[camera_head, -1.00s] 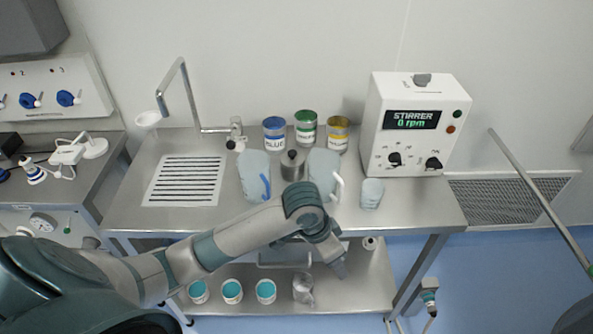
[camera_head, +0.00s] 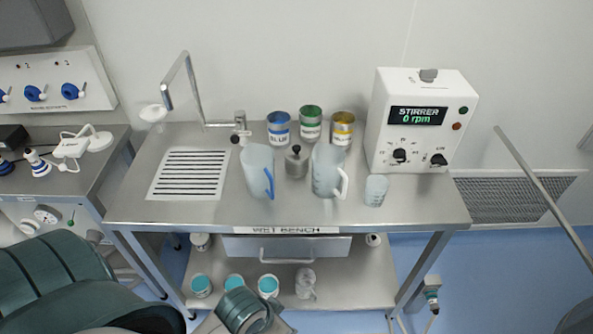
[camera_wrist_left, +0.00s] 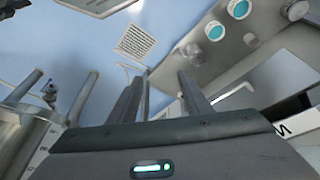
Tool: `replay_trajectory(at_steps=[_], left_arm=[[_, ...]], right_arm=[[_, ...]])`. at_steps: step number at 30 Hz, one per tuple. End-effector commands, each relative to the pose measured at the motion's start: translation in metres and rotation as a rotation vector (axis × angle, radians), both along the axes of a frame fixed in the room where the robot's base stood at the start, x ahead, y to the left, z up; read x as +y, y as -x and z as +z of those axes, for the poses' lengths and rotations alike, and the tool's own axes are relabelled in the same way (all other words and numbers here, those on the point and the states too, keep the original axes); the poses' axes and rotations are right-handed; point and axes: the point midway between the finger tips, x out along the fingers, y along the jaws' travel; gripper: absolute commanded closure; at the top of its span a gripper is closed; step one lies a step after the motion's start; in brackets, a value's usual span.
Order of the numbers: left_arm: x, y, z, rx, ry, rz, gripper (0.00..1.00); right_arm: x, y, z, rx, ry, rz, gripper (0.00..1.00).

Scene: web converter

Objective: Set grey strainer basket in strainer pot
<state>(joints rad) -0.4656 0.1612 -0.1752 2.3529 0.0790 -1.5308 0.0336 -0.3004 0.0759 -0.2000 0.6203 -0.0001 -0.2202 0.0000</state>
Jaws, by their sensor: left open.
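I cannot pick out the grey strainer basket or the strainer pot with certainty. A small grey metal vessel with a dark knob (camera_head: 296,165) stands on the bench between two jugs. A greyish, see-through item (camera_head: 305,283) lies on the lower shelf, right of several white tubs with teal tops (camera_head: 268,284); its shape is too small to read. My left gripper (camera_wrist_left: 160,92) is open and empty in the left wrist view, with shelf and floor beyond its fingers. In the head view, only my left arm shows at the bottom. My right gripper is out of view.
On the steel bench (camera_head: 215,212) stand a blue-handled jug (camera_head: 257,170), a white-handled jug (camera_head: 326,170), a small beaker (camera_head: 375,190), several paint tins (camera_head: 310,123) and the stirrer box (camera_head: 420,122). A tap (camera_head: 190,85) rises behind the drain grille (camera_head: 188,174). A closed drawer (camera_head: 290,248) hangs below.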

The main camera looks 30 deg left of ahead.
Motion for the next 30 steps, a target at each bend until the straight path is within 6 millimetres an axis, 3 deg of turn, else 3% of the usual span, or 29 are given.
replay_trajectory(at_steps=[3, 14, 17, 23, 30], left_arm=[[0.012, 0.017, -0.040, 0.030, -0.034, 0.033, 0.55], [0.020, 0.027, -0.144, 0.071, -0.066, 0.044, 0.55], [0.020, 0.031, -0.183, 0.084, -0.068, 0.042, 0.55], [0.022, 0.050, -0.283, 0.116, -0.071, 0.035, 0.55], [0.028, 0.097, -0.392, 0.158, -0.077, 0.025, 0.55]], right_arm=[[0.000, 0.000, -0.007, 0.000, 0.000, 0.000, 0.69], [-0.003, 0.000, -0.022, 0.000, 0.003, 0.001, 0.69], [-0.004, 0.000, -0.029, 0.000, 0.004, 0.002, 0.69], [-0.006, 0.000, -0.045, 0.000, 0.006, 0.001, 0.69], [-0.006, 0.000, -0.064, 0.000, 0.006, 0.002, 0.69]])
